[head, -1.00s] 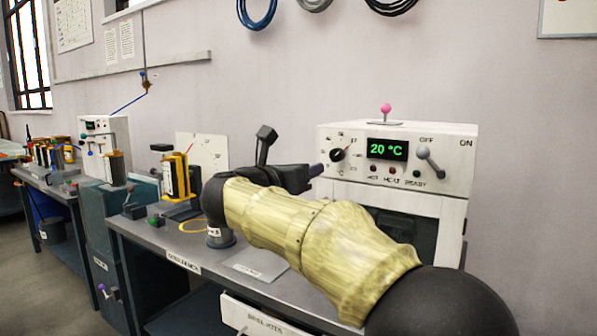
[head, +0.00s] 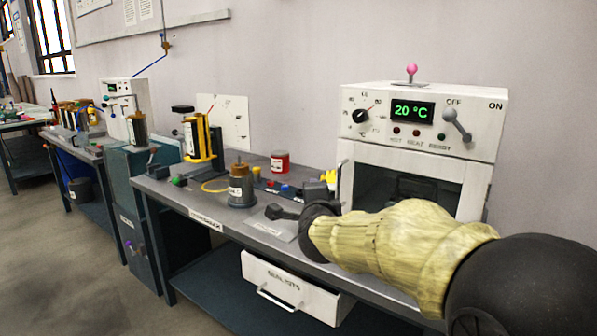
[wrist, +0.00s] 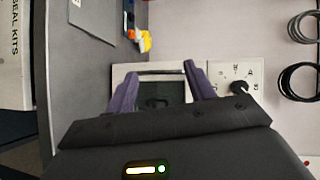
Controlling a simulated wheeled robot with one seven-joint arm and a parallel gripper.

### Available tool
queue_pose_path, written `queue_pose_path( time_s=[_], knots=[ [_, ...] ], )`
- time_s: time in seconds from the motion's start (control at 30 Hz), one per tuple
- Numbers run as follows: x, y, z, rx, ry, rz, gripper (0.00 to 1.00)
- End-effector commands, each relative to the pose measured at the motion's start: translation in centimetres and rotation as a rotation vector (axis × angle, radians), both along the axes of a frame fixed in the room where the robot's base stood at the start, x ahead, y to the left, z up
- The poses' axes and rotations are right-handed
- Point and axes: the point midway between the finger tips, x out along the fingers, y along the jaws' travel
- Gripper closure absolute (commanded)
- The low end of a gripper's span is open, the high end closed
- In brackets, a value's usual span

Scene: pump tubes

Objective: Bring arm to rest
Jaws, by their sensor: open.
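My gripper (wrist: 160,90) shows in the wrist view with its two purple fingers spread apart and nothing between them. Beyond the fingers is the white oven (wrist: 123,72) with its dark window. In the head view my sleeved arm reaches in from the lower right, in front of the oven (head: 485,140), and the fingers are hidden or too dark to make out there. The oven display reads 20 °C.
A white drawer (head: 290,287) sits under the bench. Open floor (head: 70,270) lies at the lower left.

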Motion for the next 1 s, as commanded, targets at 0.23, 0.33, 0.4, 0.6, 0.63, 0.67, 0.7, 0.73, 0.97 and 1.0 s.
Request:
queue_pose_path(
  time_s=[0.23, 0.33, 0.4, 0.6, 0.63, 0.67, 0.7, 0.73, 0.97, 1.0],
  knots=[
    [-7.1, -3.4, -13.4, -0.578, 0.390, 0.333, 0.46],
    [-11.0, -5.2, -17.9, -0.746, 0.532, 0.476, 0.46],
    [-13.8, -6.4, -20.3, -0.841, 0.619, 0.574, 0.46],
    [-20.6, -9.1, -25.0, -1.015, 0.805, 0.813, 0.46],
    [-21.5, -9.4, -25.5, -1.034, 0.826, 0.843, 0.46],
    [-22.4, -9.7, -25.9, -1.050, 0.847, 0.874, 0.46],
    [-23.6, -10.2, -26.5, -1.071, 0.875, 0.915, 0.46],
    [-24.4, -10.5, -26.9, -1.086, 0.894, 0.945, 0.46],
    [-27.3, -11.5, -25.6, -1.133, 0.958, 1.052, 0.46],
    [-27.2, -11.5, -25.0, -1.132, 0.957, 1.051, 0.46]
  ],
)
